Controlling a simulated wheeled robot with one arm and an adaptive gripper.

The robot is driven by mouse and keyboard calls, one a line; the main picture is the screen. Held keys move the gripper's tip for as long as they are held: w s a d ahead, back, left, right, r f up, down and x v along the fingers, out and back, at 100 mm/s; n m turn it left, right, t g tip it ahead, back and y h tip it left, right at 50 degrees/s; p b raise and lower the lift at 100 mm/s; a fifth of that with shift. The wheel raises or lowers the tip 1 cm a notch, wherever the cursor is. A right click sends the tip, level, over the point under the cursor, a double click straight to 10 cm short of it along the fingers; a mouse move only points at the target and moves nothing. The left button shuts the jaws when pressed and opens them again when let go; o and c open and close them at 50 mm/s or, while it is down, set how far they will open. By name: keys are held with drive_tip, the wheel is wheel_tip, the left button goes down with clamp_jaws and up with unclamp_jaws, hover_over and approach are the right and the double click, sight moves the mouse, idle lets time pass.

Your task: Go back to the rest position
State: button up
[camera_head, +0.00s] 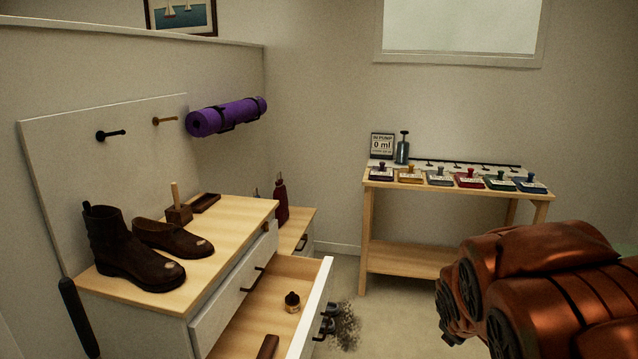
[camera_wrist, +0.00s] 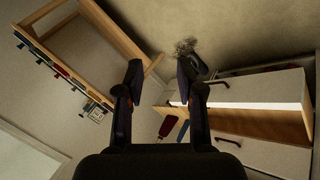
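My gripper (camera_wrist: 160,70) shows in the wrist view with its two dark fingers spread apart. The gap between them is empty, with wall and floor behind it. It touches nothing that I can make out. In the head view a large copper-brown part of my arm fills the lower right, and I cannot make out the fingers there.
An open drawer (camera_head: 321,292) juts from the left cabinet, holding a small bottle (camera_head: 292,302). A boot (camera_head: 125,248) and a shoe (camera_head: 172,238) stand on top. A wooden table (camera_head: 410,255) stands at the back. A fuzzy clump (camera_head: 346,328) is beside the drawer.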

drive_tip(key=s+a+r+m+g+y+p, duration=0.1)
drive_tip(key=s+a+r+m+g+p, duration=0.1)
drive_tip(key=s, duration=0.9)
drive_tip(key=s+a+r+m+g+y+p, duration=0.1)
drive_tip(key=s+a+r+m+g+p, duration=0.1)
drive_tip(key=s+a+r+p, duration=0.3)
drive_tip(key=s+a+r+m+g+y+p, duration=0.1)
drive_tip(key=s+r+p, duration=0.6)
drive_tip(key=s, duration=0.9)
wheel_tip(320, 180, up, 2)
drive_tip(key=a+m+g, duration=0.1)
drive_tip(key=a+g, duration=0.1)
drive_tip(key=g, duration=0.1)
drive_tip(key=shift+s+a+r+m, duration=0.25)
drive_tip(key=shift+s+m, duration=0.1)
drive_tip(key=shift+m, duration=0.05)
